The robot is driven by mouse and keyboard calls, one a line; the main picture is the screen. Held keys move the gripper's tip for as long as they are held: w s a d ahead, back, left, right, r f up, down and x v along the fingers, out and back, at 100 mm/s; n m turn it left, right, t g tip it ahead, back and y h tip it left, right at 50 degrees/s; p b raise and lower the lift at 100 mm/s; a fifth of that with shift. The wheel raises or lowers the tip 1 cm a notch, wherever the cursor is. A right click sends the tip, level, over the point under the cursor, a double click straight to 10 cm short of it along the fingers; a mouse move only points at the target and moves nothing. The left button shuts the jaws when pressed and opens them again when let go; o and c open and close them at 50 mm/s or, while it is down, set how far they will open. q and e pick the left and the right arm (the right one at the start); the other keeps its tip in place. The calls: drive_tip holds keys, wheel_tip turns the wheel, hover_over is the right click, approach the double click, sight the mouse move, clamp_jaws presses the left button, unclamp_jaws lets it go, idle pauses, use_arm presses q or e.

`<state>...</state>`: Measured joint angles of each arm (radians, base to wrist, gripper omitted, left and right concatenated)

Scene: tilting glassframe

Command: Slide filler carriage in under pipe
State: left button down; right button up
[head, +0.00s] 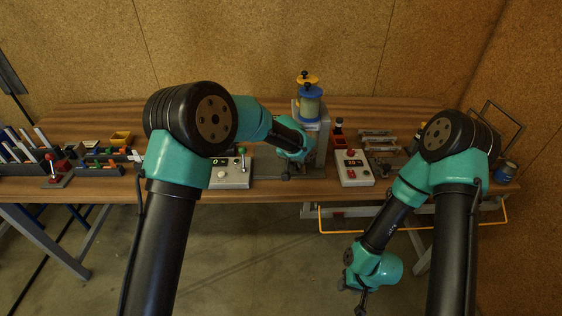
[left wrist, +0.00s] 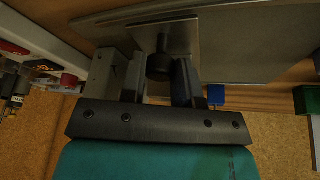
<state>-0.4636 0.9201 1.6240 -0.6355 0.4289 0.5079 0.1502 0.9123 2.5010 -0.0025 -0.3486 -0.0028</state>
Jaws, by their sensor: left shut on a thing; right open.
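The filler (head: 309,105) stands on the bench in the head view: a grey upright with a blue collar, a glass cylinder and a yellow top with a black knob. My left gripper (head: 297,173) is at its base, on the left side. In the left wrist view my left gripper (left wrist: 159,78) is shut on a dark round knob (left wrist: 160,64) fixed to a bright metal plate (left wrist: 240,45), which I take for part of the carriage. My arm partly hides the base, and I cannot make out the pipe. My right gripper (head: 357,298) is open and empty, hanging low in front of the bench.
A grey control box (head: 233,172) is left of the filler, and a white box with red buttons (head: 353,169) is right of it. Metal parts (head: 378,140) lie further right. Racks and small bins (head: 122,138) fill the left end of the bench.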

use_arm(q)
drive_tip(key=shift+d, duration=1)
drive_tip(key=c, duration=1.1)
unclamp_jaws()
drive_tip(key=shift+d, duration=0.15)
drive_tip(key=shift+r, duration=0.1)
drive_tip(key=shift+s+r, duration=0.1)
drive_tip(key=shift+r, duration=0.2)
drive_tip(key=shift+s+a+r, duration=0.3)
drive_tip(key=shift+s+r, duration=0.1)
drive_tip(key=shift+r, duration=0.15)
drive_tip(key=shift+s+a+r, duration=0.3)
drive_tip(key=shift+s+r, duration=0.05)
drive_tip(key=shift+r, duration=0.15)
drive_tip(key=s+a, duration=0.2)
drive_tip(key=s, duration=0.1)
drive_tip(key=s+a, duration=0.2)
drive_tip(key=s, duration=0.1)
drive_tip(key=s+a, duration=0.2)
drive_tip(key=s, duration=0.1)
drive_tip(key=shift+s+a, duration=0.15)
